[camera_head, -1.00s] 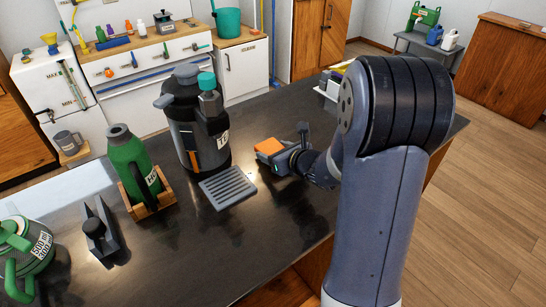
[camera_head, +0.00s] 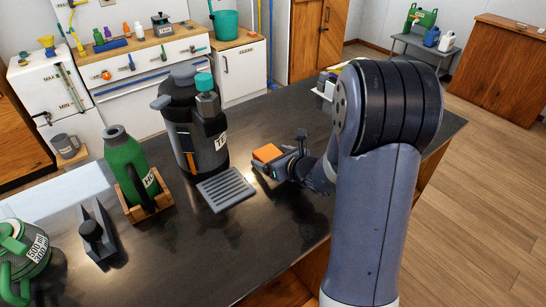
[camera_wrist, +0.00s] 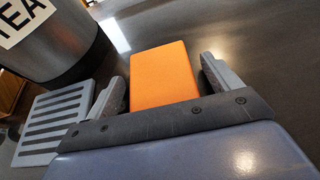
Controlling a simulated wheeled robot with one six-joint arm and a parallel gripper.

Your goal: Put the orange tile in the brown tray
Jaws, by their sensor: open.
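The orange tile (camera_head: 267,153) lies flat on the dark counter, right of the tea urn's slatted drip tray. In the wrist view the orange tile (camera_wrist: 165,76) sits between the two grey fingers, with a gap on each side. My gripper (camera_head: 279,153) is open around it, low over the counter; the wrist view shows the same open gripper (camera_wrist: 164,76). I cannot make out an empty brown tray; a brown wooden holder (camera_head: 148,210) at the left has a green bottle standing in it.
The tea urn (camera_head: 193,128) and its grey drip tray (camera_head: 226,190) stand close to the left of the tile. The green bottle (camera_head: 127,163) and a black block with a knob (camera_head: 96,232) are farther left. The counter's front middle is clear.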

